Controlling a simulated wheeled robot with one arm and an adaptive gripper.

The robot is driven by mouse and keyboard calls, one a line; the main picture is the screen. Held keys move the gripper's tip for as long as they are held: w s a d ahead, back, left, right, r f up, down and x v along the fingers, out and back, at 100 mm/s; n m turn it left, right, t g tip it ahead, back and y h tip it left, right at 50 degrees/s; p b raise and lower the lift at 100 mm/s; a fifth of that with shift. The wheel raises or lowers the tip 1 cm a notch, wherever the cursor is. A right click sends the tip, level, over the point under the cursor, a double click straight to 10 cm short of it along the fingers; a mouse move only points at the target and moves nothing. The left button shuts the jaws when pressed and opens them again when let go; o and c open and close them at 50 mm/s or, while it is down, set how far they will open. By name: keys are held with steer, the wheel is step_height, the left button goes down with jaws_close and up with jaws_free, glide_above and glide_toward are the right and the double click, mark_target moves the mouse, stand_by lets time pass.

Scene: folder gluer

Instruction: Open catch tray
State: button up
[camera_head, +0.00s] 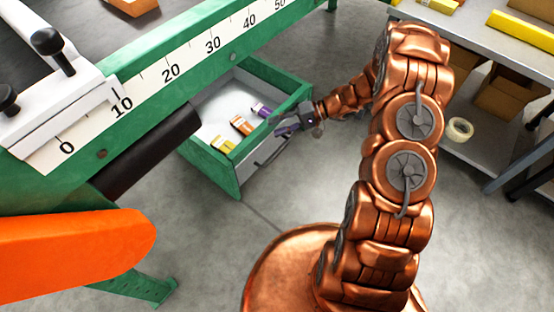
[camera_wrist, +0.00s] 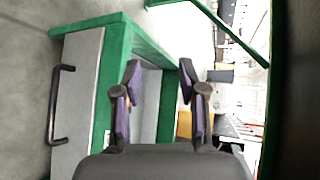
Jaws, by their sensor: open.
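The catch tray (camera_head: 228,178) is a green-rimmed drawer with a pale inside, standing pulled out below the green machine frame. Small yellow, orange and purple boxes (camera_head: 240,126) lie in it. Its dark bar handle (camera_head: 271,152) is on the grey front panel; in the wrist view the handle (camera_wrist: 57,104) is at the left. My gripper (camera_head: 284,130) is open, at the tray's front near its right corner. In the wrist view, my gripper's (camera_wrist: 160,78) purple-padded fingers are apart over the tray's rim area, right of the handle. Whether they touch the rim I cannot tell. Nothing is held.
The machine's green beam with a white number scale (camera_head: 190,62) runs above the tray. A dark roller (camera_head: 150,150) and an orange guard (camera_head: 75,255) are at the left. A grey shelf table with boxes (camera_head: 480,50) stands at the right. The floor before the tray is clear.

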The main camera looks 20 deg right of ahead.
mark_target(277, 152)
steer(key=w+d+f+m+t+b, duration=0.1)
steer(key=d+f+t+b, duration=0.15)
steer(key=f, duration=0.65)
steer(key=w+d+f+m+t+b, duration=0.2)
steer(key=d+f+b, duration=0.15)
steer(key=f, duration=0.55)
steer(key=w+d+f+m+t+b, duration=0.15)
steer(key=f+b, duration=0.25)
steer(key=f, duration=0.5)
steer(key=shift+n+t, duration=0.25)
steer(key=shift+t, duration=0.15)
steer(key=shift+b+x, duration=1.25)
steer(key=shift+x, duration=2.25)
steer(key=shift+w+d+f, duration=0.1)
steer(key=shift+w+d, duration=0.05)
jaws_close()
